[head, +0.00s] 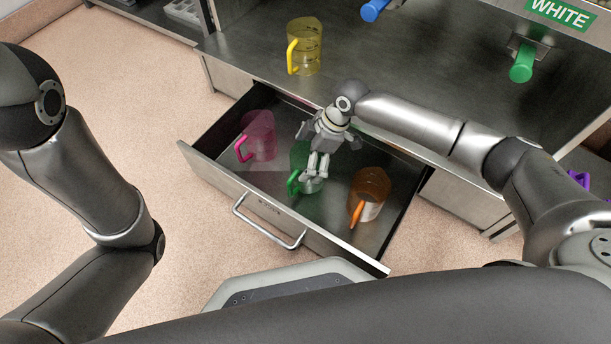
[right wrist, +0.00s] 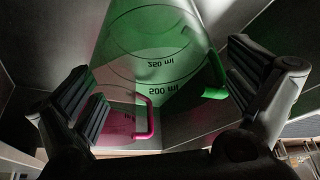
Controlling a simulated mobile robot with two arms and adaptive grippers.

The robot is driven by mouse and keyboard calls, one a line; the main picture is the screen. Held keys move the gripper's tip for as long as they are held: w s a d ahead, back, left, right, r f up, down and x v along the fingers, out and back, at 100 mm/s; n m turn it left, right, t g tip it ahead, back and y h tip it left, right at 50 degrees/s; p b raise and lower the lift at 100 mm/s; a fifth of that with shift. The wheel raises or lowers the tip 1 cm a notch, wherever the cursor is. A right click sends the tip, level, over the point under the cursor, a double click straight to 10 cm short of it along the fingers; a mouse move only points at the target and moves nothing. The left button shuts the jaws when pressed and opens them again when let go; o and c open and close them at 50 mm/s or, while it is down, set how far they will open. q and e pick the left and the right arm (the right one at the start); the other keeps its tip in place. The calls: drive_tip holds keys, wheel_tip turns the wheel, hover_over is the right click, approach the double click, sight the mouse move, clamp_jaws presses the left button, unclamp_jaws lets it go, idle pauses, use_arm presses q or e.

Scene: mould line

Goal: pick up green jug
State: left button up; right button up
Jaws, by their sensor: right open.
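The green jug (head: 294,182) is see-through and stands in the open drawer, between a pink jug and an orange jug. Its handle faces the lower left in the head view. My right gripper (head: 317,168) is at the jug from above and hides part of it. In the right wrist view the green jug (right wrist: 150,70), with its measuring marks, shows between the two spread fingers of my right gripper (right wrist: 165,88). The fingers are open; I cannot tell whether either touches the jug. My left arm shows at the left, but its gripper is out of view.
The pink jug (head: 258,136) stands to the left in the drawer (head: 213,168), the orange jug (head: 370,187) to the right. The drawer walls surround them. A yellow jug (head: 305,45) stands on the metal counter (head: 400,70) above. Green (head: 521,65) and blue (head: 373,10) handles jut out above the counter.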

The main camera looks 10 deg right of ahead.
drive_tip(key=shift+a+f, duration=0.1)
drive_tip(key=c, duration=1.3)
